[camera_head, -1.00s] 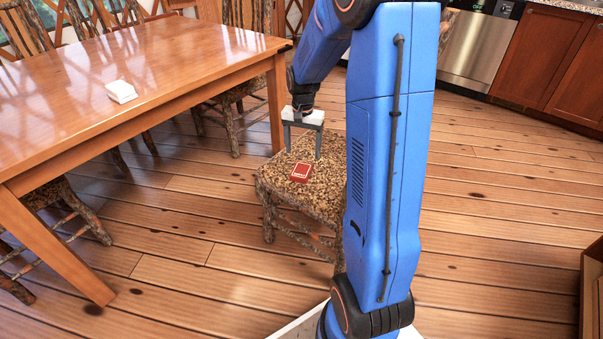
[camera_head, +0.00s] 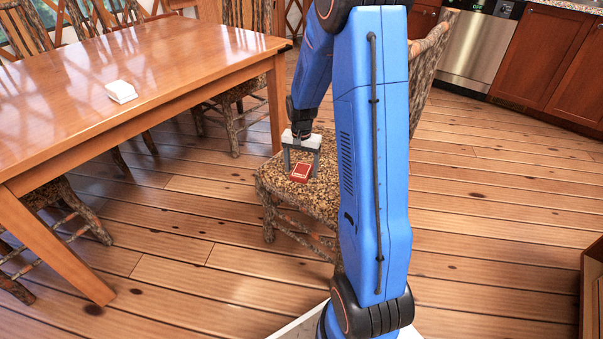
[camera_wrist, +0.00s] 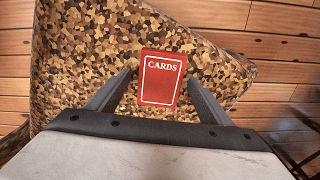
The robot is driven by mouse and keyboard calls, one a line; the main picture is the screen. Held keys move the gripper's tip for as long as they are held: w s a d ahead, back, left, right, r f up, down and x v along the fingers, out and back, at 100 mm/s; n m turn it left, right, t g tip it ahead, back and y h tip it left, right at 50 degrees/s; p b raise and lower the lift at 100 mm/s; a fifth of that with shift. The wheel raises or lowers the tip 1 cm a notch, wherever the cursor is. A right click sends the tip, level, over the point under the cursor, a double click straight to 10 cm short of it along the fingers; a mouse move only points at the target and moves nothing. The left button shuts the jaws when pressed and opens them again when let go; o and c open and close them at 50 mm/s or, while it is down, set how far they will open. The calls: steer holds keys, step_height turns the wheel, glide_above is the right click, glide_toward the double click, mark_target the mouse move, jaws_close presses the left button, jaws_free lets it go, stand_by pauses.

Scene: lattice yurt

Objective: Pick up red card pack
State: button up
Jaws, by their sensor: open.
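The red card pack (camera_head: 301,172) lies flat on the patterned seat of a rustic wooden chair (camera_head: 322,197). In the wrist view the pack (camera_wrist: 161,77) shows a white border and the word CARDS. My gripper (camera_head: 301,172) points down over the seat at the pack. In the wrist view my gripper (camera_wrist: 161,80) is open, with one finger to each side of the pack and a gap on both sides. I cannot tell the exact height of the fingertips above the seat.
A wooden table (camera_head: 150,60) stands at the left with a white item (camera_head: 121,91) on it. Other rustic chairs (camera_head: 236,115) stand around it. The floor (camera_head: 480,220) at the right is clear, up to a wooden box edge (camera_head: 592,270) and kitchen cabinets (camera_head: 545,55).

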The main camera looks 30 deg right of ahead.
steer(key=c, duration=1.2)
steer(key=shift+o, duration=0.2)
